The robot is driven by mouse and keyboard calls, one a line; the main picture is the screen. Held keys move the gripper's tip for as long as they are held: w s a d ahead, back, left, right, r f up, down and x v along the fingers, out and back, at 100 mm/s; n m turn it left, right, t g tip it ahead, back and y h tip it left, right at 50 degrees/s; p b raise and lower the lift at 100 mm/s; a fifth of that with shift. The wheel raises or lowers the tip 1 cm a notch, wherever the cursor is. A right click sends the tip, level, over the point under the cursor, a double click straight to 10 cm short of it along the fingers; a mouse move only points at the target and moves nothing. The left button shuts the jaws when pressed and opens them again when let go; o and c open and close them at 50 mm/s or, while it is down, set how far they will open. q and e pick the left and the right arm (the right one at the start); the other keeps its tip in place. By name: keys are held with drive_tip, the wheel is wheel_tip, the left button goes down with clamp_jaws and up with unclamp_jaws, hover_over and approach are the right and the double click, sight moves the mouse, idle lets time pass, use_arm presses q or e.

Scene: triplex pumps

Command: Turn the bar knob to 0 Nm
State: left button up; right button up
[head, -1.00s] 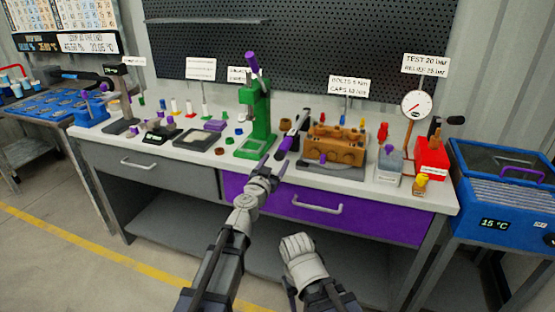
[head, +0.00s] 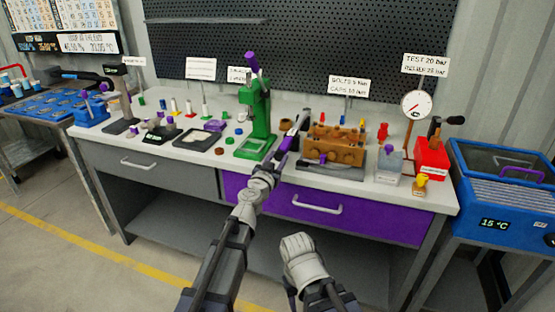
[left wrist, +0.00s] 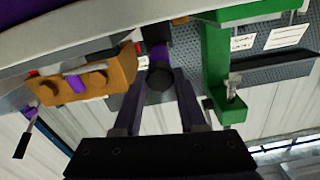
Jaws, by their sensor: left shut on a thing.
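A black and purple bar tool (head: 293,134) stands at the bench's front, between the green press and the brown pump block. My left gripper (head: 281,160) reaches it from below and is shut on its near end. In the left wrist view, a dark round knob (left wrist: 160,76) sits between the fingertips, with a purple part (left wrist: 159,52) of the tool behind it. The knob's scale or reading cannot be made out. My right arm is at the lower middle of the head view, away from the bench; its fingers do not show.
The green press (head: 257,117) stands close left of the tool, and the brown pump block (head: 335,146) close right. A dial gauge (head: 416,105) and a red unit (head: 432,157) stand farther right. The purple drawer (head: 365,213) is below the bench top.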

use_arm(q)
clamp_jaws()
drive_tip(key=shift+n, duration=0.3)
drive_tip(key=n, duration=1.1)
drive_tip(key=shift+n, duration=2.3)
drive_tip(key=o, duration=1)
unclamp_jaws()
